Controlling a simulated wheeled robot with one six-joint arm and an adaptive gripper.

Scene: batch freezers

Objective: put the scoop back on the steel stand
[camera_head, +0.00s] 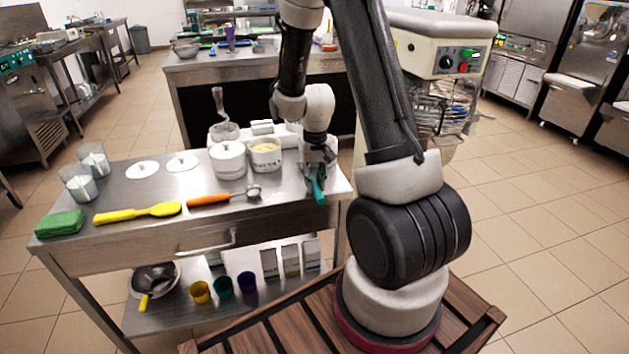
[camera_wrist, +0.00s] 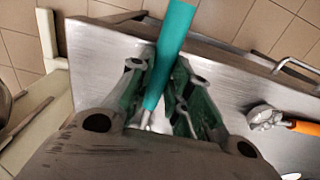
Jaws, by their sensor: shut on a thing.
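My gripper (camera_head: 316,172) is over the right end of the steel table, shut on a teal handle (camera_head: 319,190). In the wrist view the teal handle (camera_wrist: 171,45) runs between the fingers (camera_wrist: 157,88), with a short metal piece at its lower end. The rest of the held scoop is hidden by the gripper. A shiny steel piece (camera_head: 224,131) with an upright curved part stands behind the white tubs; I cannot tell for sure that it is the stand. An orange-handled tool (camera_head: 209,199) with a round metal head lies on the table and also shows in the wrist view (camera_wrist: 304,127).
Two white tubs (camera_head: 228,160) (camera_head: 265,155) stand at the table's back, with white lids (camera_head: 182,161) to their left. A yellow spatula (camera_head: 137,212), green cloth (camera_head: 60,223) and clear cups (camera_head: 79,184) are at left.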

